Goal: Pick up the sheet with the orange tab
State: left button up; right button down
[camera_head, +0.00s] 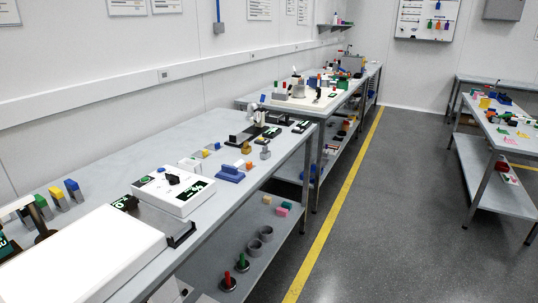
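I cannot make out a sheet with an orange tab for certain. A large bright white panel (85,255) lies on the near bench at the lower left, with no sheet that I can distinguish on it. Small orange pieces (240,163) stand on the near bench behind a blue block (230,174), too small to tell what they are. Neither of my grippers is in view.
The near bench (215,128) runs along the left wall and also carries a white device (173,190) and coloured blocks (72,189). Its lower shelf holds cups and pegs. A right-hand table (504,147) bears coloured pieces. The grey floor (400,215) between is clear, with a yellow line (345,195).

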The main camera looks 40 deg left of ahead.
aim_at(241, 165)
jog(key=i+u, duration=0.15)
jog(key=i, duration=0.4)
jog(key=i+l+u, duration=0.2)
jog(key=i, duration=0.4)
jog(key=i+l+u, duration=0.15)
jog(key=i, duration=0.4)
